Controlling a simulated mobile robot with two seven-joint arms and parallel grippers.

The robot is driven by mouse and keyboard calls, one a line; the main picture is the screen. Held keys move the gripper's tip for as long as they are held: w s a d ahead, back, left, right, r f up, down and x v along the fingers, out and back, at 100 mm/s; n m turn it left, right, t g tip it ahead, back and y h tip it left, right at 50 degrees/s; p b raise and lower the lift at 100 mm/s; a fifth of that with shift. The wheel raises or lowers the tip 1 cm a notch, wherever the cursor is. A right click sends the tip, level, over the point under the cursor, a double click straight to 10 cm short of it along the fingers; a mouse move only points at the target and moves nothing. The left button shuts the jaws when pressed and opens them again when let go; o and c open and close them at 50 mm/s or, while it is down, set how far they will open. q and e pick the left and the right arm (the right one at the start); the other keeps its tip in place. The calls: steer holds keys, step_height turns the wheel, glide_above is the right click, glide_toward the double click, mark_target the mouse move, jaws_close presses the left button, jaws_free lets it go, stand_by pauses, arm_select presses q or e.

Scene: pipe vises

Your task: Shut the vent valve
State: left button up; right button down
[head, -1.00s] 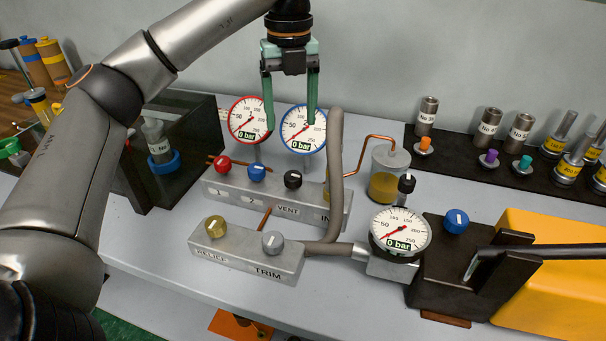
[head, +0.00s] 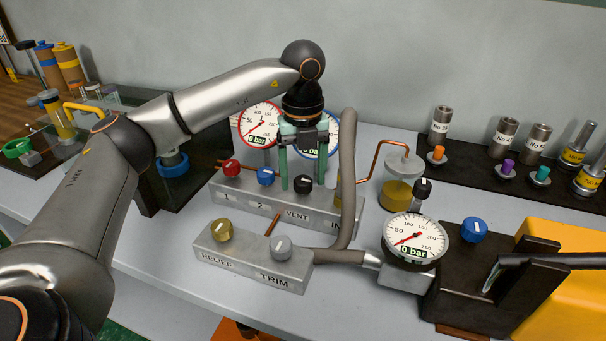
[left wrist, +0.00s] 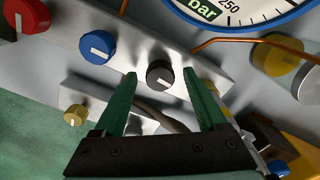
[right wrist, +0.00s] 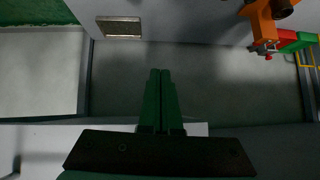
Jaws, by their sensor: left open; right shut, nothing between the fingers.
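The vent valve is the black knob (head: 303,185) on the upper grey manifold block (head: 335,206), above the label VENT. My left gripper (head: 302,186) points down at it, open, one finger on each side of the knob in the head view. In the left wrist view the black knob (left wrist: 160,74), with a white diagonal mark, shows between the open fingertips (left wrist: 160,78), with gaps on both sides. I cannot tell how far down the fingers reach around it. My right gripper (right wrist: 160,72) is shut and empty, away from the manifold.
A blue knob (head: 266,176) and a red knob (head: 231,168) sit left of the vent knob. Red-rimmed (head: 257,125) and blue-rimmed (head: 329,146) gauges stand behind. A grey hose (head: 348,170) rises close on the right. The lower block (head: 255,258) carries gold and grey knobs.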

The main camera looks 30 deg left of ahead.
arm_select(q)
jaws_close()
stand_by(0.6)
